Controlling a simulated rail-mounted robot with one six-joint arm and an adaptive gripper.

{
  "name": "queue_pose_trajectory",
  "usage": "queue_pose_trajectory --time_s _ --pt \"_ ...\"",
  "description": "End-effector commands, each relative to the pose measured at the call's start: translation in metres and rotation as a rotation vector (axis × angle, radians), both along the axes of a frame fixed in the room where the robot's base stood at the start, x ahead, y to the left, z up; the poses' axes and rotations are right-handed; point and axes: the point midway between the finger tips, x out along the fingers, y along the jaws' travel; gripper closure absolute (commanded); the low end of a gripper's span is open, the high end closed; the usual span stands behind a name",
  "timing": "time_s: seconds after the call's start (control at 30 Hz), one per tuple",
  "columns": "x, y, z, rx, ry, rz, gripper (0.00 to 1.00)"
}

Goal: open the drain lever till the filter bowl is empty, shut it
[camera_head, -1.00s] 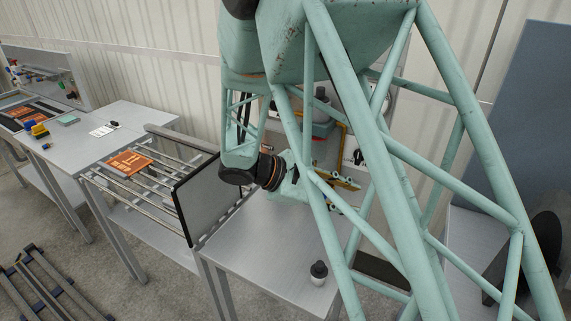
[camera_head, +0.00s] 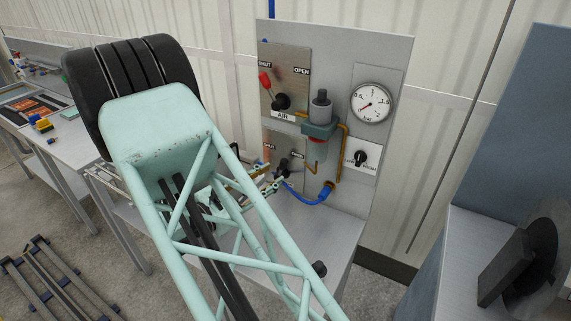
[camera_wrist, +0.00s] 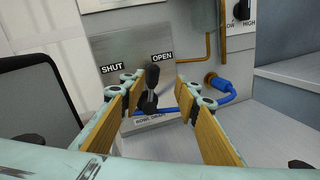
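The drain lever (camera_wrist: 152,90) is black and stands roughly upright on a metal plate labelled SHUT at left and OPEN at right. I cannot tell which label it is set to. It also shows in the head view (camera_head: 284,166). My gripper (camera_wrist: 158,92) is open, with its two wood-coloured finger pads on either side of the lever and visible gaps to it. My gripper also shows in the head view (camera_head: 268,180), partly behind my arm. The filter bowl (camera_head: 316,150) hangs under a teal head with a grey cap; its fluid level is too small to tell.
An air lever (camera_head: 266,84) with a red handle tilts toward SHUT above the drain plate. A round pressure gauge (camera_head: 371,103) and a LOW/HIGH knob (camera_head: 360,158) are at right. A blue hose (camera_head: 308,200) bends below. A black-capped object (camera_head: 319,268) is near the bench front.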

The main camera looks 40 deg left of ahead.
Motion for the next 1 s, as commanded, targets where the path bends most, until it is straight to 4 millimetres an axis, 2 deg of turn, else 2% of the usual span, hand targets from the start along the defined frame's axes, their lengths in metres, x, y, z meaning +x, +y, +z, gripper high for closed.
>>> queue_pose_trajectory --time_s 0.2,0.6,0.77,1.0 --pt "-0.010 0.014 -0.002 -0.017 -0.016 0.037 0.71" --pt "-0.010 0.015 -0.002 -0.017 -0.016 0.037 0.71" --pt "-0.005 0.014 -0.002 -0.017 -0.016 0.037 0.71" --pt "0.013 0.012 -0.002 -0.016 -0.017 0.035 0.71"
